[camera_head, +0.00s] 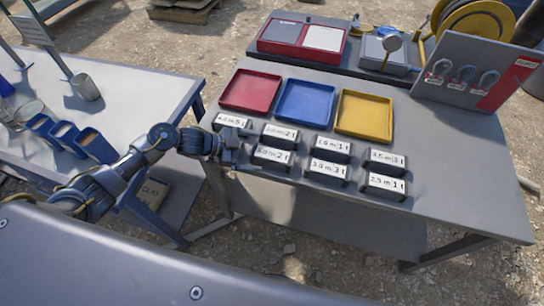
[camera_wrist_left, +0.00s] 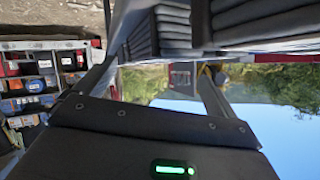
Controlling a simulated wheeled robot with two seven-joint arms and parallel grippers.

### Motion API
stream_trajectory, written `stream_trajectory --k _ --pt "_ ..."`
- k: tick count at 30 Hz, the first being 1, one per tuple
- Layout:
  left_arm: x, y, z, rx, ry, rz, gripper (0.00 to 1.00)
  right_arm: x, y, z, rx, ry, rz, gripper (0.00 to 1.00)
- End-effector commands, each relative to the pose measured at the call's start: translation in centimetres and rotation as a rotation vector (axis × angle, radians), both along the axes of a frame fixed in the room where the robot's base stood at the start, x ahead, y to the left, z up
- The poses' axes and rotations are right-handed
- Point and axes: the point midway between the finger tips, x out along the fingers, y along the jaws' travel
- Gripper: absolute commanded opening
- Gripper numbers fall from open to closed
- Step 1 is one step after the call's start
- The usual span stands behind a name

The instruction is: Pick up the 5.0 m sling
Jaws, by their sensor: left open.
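Several dark sling blocks with white length labels stand in two rows on the grey table. Two labels in the left half look alike: the front-left block (camera_head: 271,156) seems to read 5.0 m 2 t, and the block behind it (camera_head: 280,134) seems to read 6.0 m 2 t. The small print leaves some doubt. My left gripper (camera_head: 237,153) is open and empty, just left of the front-left block; whether it touches is unclear. In the left wrist view dark ribbed stacks (camera_wrist_left: 260,22) fill the top, close to the gripper. My right gripper is out of view.
Red (camera_head: 250,91), blue (camera_head: 305,103) and yellow (camera_head: 364,113) trays lie behind the blocks. A board with shackles (camera_head: 470,75) stands at the back right. The table's right part is clear. Another table (camera_head: 125,100) with blue bins stands at left, across a gap.

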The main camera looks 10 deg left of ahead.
Motion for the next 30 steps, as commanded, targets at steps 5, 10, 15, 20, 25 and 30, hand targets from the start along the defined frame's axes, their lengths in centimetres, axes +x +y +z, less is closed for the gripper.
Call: stream_trajectory --k 5,10,15,20,25,30 --pt "0.5 -2.0 -0.9 -0.004 0.003 -0.001 0.95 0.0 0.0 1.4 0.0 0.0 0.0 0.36" --pt "1.2 -3.7 -2.3 -0.001 0.001 -0.001 0.95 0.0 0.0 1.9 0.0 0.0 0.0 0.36" --pt "1.4 -4.1 -2.7 0.001 -0.001 0.0 0.95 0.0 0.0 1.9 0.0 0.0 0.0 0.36" --pt "1.4 -4.1 -2.7 0.001 -0.001 0.0 0.93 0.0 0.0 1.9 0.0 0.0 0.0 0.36" --pt "1.4 -4.1 -2.7 0.001 -0.001 0.0 0.71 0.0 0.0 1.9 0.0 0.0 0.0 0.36" --pt "1.4 -4.1 -2.7 0.001 0.0 -0.001 0.49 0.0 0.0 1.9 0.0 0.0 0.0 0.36"
